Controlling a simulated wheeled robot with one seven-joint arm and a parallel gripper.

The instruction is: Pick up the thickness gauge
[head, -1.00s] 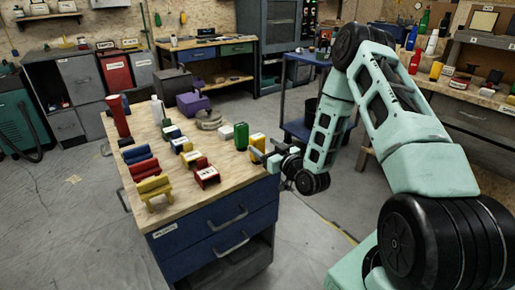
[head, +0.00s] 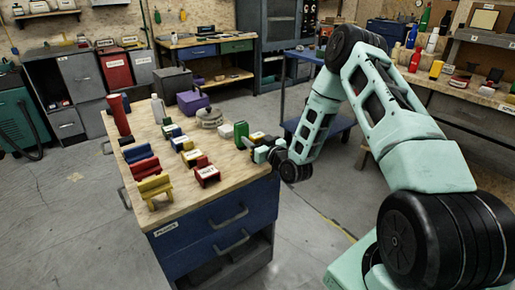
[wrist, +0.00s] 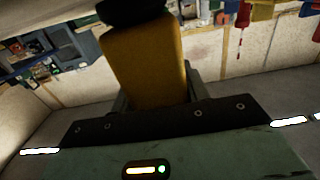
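I cannot tell by label which item is the thickness gauge. A yellow block-like object with a dark top (wrist: 145,60) fills the upper middle of the wrist view, directly ahead of my gripper (wrist: 158,95). My finger edges show on both sides of its lower part; whether they touch it is unclear. In the head view, my gripper (head: 258,148) is at the bench's right edge, beside a green block (head: 241,134). A yellow object (head: 257,136) shows just behind it, mostly hidden by the gripper.
The wooden bench top (head: 225,170) also holds red and white blocks (head: 207,173), a yellow stand (head: 156,189), a grey round item (head: 209,117), a purple box (head: 192,102) and a tall red cylinder (head: 118,116). Open floor (head: 310,225) lies right of the bench.

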